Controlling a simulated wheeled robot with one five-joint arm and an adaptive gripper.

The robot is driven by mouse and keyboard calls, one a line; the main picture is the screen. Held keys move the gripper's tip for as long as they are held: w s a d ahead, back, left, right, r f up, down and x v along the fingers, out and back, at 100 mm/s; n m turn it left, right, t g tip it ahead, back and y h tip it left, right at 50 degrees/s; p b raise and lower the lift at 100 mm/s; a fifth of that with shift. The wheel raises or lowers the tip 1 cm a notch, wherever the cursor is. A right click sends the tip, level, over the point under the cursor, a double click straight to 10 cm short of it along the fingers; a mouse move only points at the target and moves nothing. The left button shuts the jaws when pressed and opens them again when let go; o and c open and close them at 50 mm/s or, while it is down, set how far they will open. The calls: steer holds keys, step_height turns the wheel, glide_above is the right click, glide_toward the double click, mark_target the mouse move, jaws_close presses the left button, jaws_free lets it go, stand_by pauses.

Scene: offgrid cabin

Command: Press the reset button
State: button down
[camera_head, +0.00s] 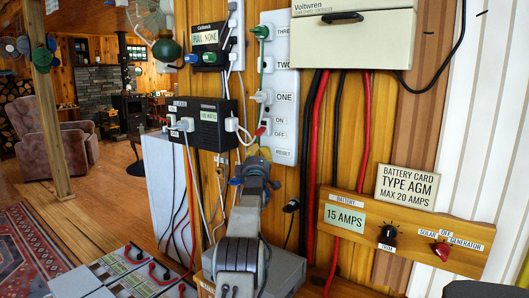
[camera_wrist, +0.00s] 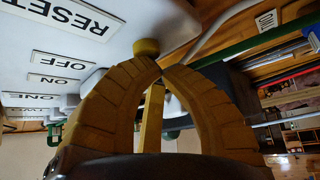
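The reset button (camera_wrist: 146,47) is a small round yellow knob on a white panel, beside the RESET label (camera_wrist: 72,14) in the wrist view. In the head view the panel (camera_head: 284,100) hangs on the wooden wall, with its RESET label (camera_head: 284,153) at the bottom; I cannot make out the button there behind my gripper. My gripper (camera_head: 262,150) is at the panel's lower left. In the wrist view its yellow fingers (camera_wrist: 161,70) curve together at the tips, with nothing held. The tips are right by the button; I cannot tell whether they touch it.
Plugs and cables crowd the panel and the black box (camera_head: 208,124) to its left. A charge controller (camera_head: 355,38) hangs above right, with thick cables below. A wooden board with knobs (camera_head: 405,235) is at lower right. Open floor lies at far left.

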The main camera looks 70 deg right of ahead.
steer(key=shift+w+a+f+b, duration=0.15)
steer(key=shift+a+b, duration=0.45)
steer(key=shift+b, duration=0.7)
steer(key=shift+a+b, duration=0.25)
steer(key=shift+b, duration=0.2)
steer(key=shift+w, duration=0.1)
